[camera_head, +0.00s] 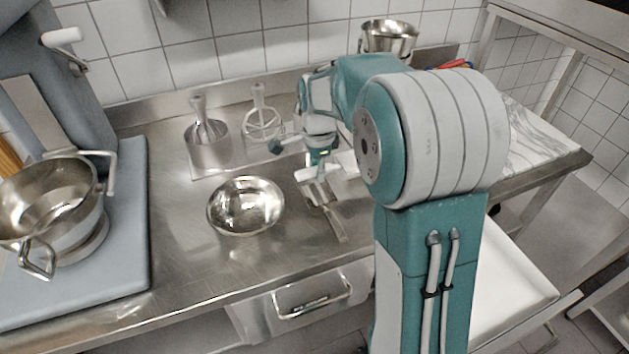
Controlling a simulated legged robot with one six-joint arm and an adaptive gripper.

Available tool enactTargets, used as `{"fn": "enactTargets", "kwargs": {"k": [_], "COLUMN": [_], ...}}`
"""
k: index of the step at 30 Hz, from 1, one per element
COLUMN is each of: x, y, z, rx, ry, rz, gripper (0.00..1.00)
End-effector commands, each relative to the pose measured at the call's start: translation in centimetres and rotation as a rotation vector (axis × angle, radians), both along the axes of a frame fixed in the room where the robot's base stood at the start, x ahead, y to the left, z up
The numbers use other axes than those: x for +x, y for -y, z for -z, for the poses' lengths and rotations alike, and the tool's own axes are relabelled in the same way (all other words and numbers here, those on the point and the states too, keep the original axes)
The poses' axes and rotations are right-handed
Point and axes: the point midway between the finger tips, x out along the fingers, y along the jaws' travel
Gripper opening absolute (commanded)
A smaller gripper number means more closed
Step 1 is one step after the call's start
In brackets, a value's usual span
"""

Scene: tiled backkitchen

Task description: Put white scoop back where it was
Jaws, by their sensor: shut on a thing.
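My gripper (319,160) reaches down over the steel counter, right of the shiny metal bowl (246,206). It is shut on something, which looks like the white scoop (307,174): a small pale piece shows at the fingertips. Most of it is hidden by my gripper, and its exact shape is too small to tell. A light, flat strip (329,210) shows on the counter just below my gripper; I cannot tell if it is a tool or a reflection. Whether the scoop touches the counter is unclear.
A mixer with a large steel bowl (50,200) is at left. A metal pot (388,38) is at back right. Counter left of the small bowl is clear.

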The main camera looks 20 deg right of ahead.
Motion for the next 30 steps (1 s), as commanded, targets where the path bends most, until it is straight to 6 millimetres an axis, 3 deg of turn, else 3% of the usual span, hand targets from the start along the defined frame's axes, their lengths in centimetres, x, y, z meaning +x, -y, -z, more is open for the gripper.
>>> {"fn": "enactTargets", "kwargs": {"k": [9, 30], "x": [0.4, 0.4], "y": [-0.6, -0.6], "z": [3.8, 5.1], "rx": [0.000, 0.000], "ry": [-0.001, 0.000], "rz": [0.000, 0.000], "gripper": [0.00, 0.00]}}
